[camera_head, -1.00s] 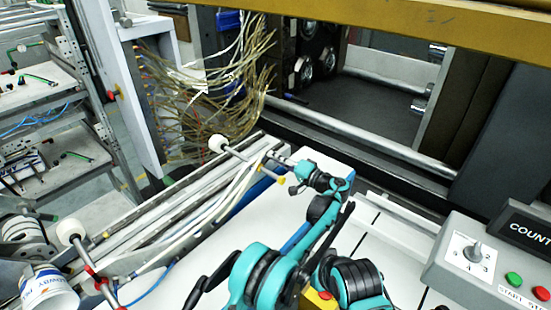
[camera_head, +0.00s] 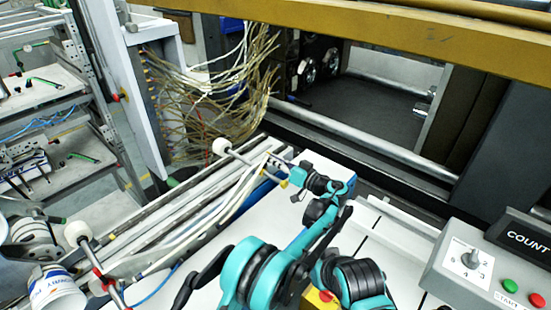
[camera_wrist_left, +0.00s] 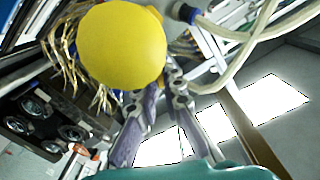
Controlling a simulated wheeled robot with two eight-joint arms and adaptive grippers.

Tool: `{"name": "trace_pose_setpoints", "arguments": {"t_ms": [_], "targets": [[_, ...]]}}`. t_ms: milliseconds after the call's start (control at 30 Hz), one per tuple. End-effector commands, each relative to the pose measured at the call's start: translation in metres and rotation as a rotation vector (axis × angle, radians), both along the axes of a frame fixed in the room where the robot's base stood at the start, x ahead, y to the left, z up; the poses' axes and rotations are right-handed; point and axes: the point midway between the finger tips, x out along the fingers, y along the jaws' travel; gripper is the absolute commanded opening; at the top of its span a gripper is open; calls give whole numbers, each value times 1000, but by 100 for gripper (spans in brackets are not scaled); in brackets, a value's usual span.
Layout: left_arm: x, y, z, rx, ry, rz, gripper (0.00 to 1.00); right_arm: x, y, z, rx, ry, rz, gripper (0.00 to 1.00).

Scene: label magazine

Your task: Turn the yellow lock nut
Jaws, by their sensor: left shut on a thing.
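The yellow lock nut (camera_head: 284,184) sits at the near end of a thin rod with a white knob (camera_head: 221,146), in the middle of the head view. In the left wrist view the nut (camera_wrist_left: 122,45) is a large smooth yellow round face that fills the upper middle. My left gripper (camera_head: 292,187), on the teal and black arm, is at the nut from the right. In the left wrist view its two grey fingers (camera_wrist_left: 158,88) reach up to the nut's lower edge and are shut on it. The nut hides the fingertips. My right gripper is not in view.
Parallel metal rails (camera_head: 185,215) run beside the rod. A control box (camera_head: 470,262) with a dial and buttons stands at right. A second white knob (camera_head: 77,233) and a printed white roll (camera_head: 55,288) are at lower left. Loose beige cables (camera_head: 225,90) hang behind.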

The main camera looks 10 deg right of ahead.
Motion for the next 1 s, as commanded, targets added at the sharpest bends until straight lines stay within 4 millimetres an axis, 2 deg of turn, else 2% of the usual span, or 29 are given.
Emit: {"name": "trace_pose_setpoints", "arguments": {"t_ms": [500,1000], "targets": [[-12,18,5,-287,-224,3,0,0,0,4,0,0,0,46],[-15,22,4,-353,-274,3,0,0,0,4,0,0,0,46]]}}
